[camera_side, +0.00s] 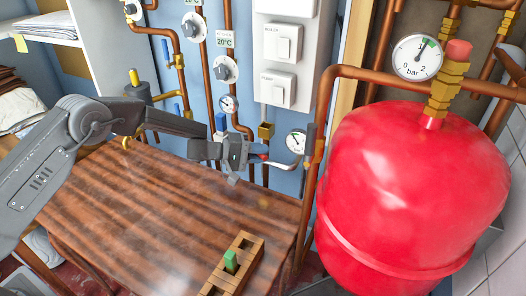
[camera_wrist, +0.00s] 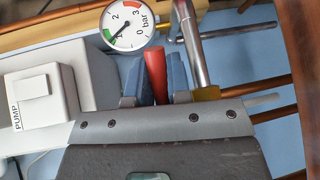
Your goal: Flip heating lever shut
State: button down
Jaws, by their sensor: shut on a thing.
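The heating lever shows as a red handle (camera_wrist: 156,75) in the wrist view, standing between the two blue-grey fingers of my gripper (camera_wrist: 155,84). My gripper is shut on this red handle. In the side view my gripper (camera_side: 258,153) reaches over the back edge of the table to the pipework. A little red of the lever (camera_side: 264,157) shows at the fingers there, with a pale metal piece running right from it. The lever's pivot and valve body are mostly hidden by my gripper, so its exact angle is hard to tell.
A small gauge (camera_side: 296,141) sits just right of my gripper; a gauge also shows in the wrist view (camera_wrist: 128,26). A large red tank (camera_side: 410,190) stands right. Copper pipes run behind. The wooden table (camera_side: 150,195) is mostly clear, with a slotted wooden block (camera_side: 245,246) in front.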

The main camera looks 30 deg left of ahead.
jog(key=shift+s+a+m+g+h, duration=0.2)
jog(key=shift+m+g+h, duration=0.2)
jog(key=shift+m+g, duration=0.4)
jog(key=shift+s+a+m+g+h, duration=0.15)
jog(key=shift+s+m+g+h, duration=0.2)
jog(key=shift+m+g, duration=0.45)
jog(key=shift+s+a+m+g+h, duration=0.1)
jog(key=shift+a+m+g+h, duration=0.1)
jog(key=shift+m+g+h, duration=0.6)
jog(key=shift+g+y, duration=0.25)
jog(key=shift+g, duration=0.15)
jog(key=c, duration=1.4)
grip_release()
jog(key=shift+o, duration=0.2)
